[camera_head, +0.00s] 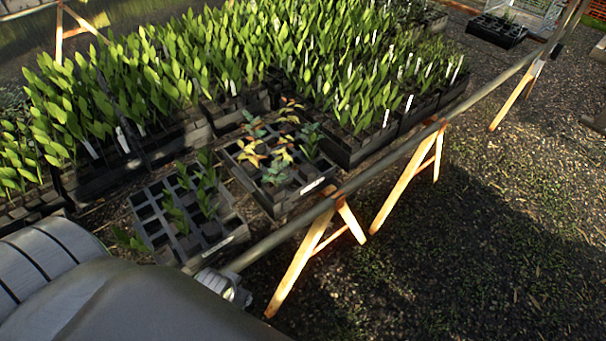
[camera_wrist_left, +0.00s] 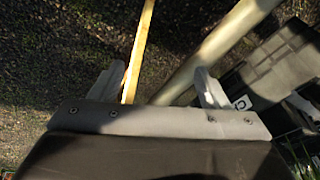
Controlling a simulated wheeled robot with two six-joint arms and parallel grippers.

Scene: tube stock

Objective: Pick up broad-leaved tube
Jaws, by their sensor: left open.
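A black cell tray (camera_head: 165,243) at the front of the bench holds several dark green, upright, broad-leaved plants (camera_head: 205,190) in tubes, with many cells empty. Beside it to the right, another black tray (camera_head: 295,200) holds yellow-orange plants (camera_head: 250,155) and blue-green plants (camera_head: 275,172). My left gripper (camera_wrist_left: 161,85) is open and empty in the left wrist view, with ground, a wooden leg and a rail beyond its fingers. In the head view my left arm covers the lower left and mostly hides the gripper, in front of the front tray. My right gripper is out of view.
Dense trays of tall light-green plants (camera_head: 210,65) with white labels fill the bench behind. A metal rail (camera_head: 400,155) runs along the bench's front edge, over wooden trestle legs (camera_head: 405,180). Gravel ground (camera_head: 470,250) at right is clear. A dark tray corner (camera_wrist_left: 275,65) shows in the wrist view.

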